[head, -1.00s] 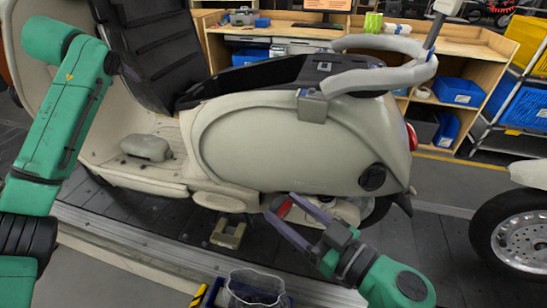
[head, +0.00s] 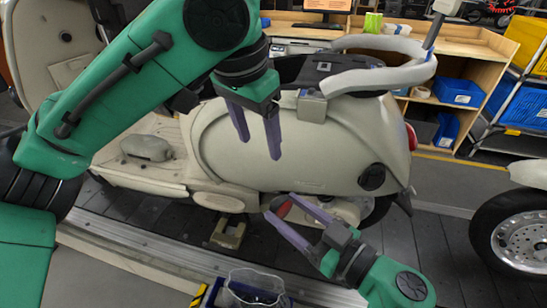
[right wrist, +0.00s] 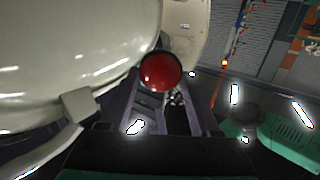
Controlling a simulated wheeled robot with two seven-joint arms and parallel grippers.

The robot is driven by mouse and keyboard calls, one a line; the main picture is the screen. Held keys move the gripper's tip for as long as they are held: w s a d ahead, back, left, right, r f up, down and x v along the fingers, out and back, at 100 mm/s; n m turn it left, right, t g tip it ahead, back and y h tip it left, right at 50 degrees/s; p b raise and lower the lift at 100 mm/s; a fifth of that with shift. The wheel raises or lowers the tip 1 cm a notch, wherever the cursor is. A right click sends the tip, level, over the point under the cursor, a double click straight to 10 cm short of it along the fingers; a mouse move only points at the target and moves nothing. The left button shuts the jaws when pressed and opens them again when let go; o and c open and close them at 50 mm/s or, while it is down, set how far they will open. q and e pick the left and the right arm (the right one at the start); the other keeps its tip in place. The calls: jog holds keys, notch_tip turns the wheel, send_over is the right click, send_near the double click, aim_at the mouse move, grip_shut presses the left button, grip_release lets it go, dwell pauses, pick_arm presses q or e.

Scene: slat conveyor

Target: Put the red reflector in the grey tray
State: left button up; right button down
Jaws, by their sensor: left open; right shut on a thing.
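The red reflector (head: 284,209) is a small round red disc. My right gripper (head: 281,206) is shut on it, low in front of the scooter's lower side. The disc faces the camera at the fingertips in the right wrist view (right wrist: 161,71). My left gripper (head: 260,148) is open and empty, fingers pointing down in front of the scooter's side panel, above the right gripper. I cannot make out a clear grey tray. A blue-edged box with a clear, greyish liner (head: 250,288) is cut by the bottom edge of the head view.
The cream scooter (head: 300,160) stands on the dark slat conveyor (head: 130,208), close behind both grippers. A small metal block (head: 229,234) is on the slats. A wooden bench (head: 470,48) with blue bins stands behind. A wheel (head: 520,230) is at the right.

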aim_at(279, 198)
pick_arm(q)
jog(key=shift+m+g, duration=0.8)
jog(key=s+d+f, duration=0.1)
jog(key=s, duration=0.1)
jog(key=s+d+f, duration=0.1)
jog(key=shift+s+d+f, duration=0.2)
jog(key=shift+s+f, duration=0.1)
jog(key=shift+s, duration=0.05)
jog(key=f, duration=0.7)
jog(key=w+d+f, duration=0.1)
jog(key=f, duration=0.3)
jog(key=shift+w, duration=0.1)
grip_shut()
pick_arm(e)
jog(key=shift+c, duration=0.2)
grip_release()
jog(key=shift+f, duration=0.1)
